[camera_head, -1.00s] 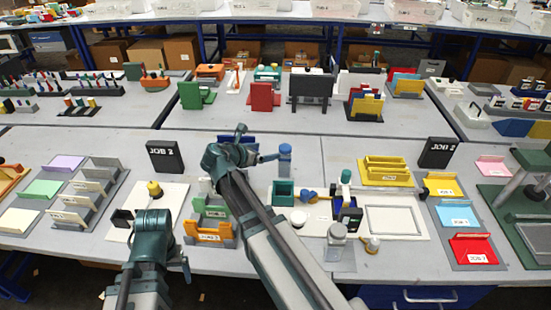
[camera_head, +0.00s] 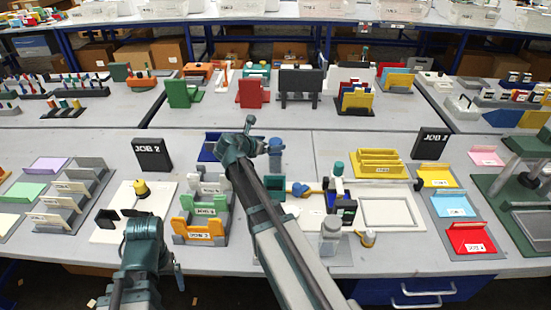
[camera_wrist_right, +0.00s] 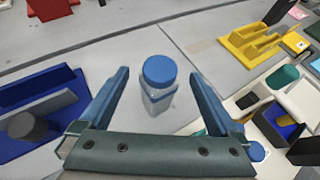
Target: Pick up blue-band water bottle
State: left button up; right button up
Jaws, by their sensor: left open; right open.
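The water bottle (camera_head: 276,158) stands upright on the table beyond my right arm in the head view. It has a blue cap and a clear body with blue on it, seen from above in the right wrist view (camera_wrist_right: 159,88). My right gripper (camera_head: 262,138) is open beside the bottle. In the right wrist view, the bottle stands in line with the gap between its open fingers (camera_wrist_right: 158,74), with clear space on both sides. My left gripper (camera_head: 165,268) is open and empty, low over the table's front left.
A blue tray (camera_wrist_right: 40,112) lies left of the bottle. A grey-capped clear bottle (camera_head: 330,236) stands nearer the front. A black JOB 2 sign (camera_head: 152,155) stands behind left.

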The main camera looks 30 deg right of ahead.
aim_at(273, 142)
jog(key=b+x, duration=0.1)
jog(key=x, duration=0.3)
jog(key=shift+w+d+f+b, duration=0.1)
jog(key=shift+f+b, duration=0.05)
jog(key=shift+b, duration=0.2)
grip_shut()
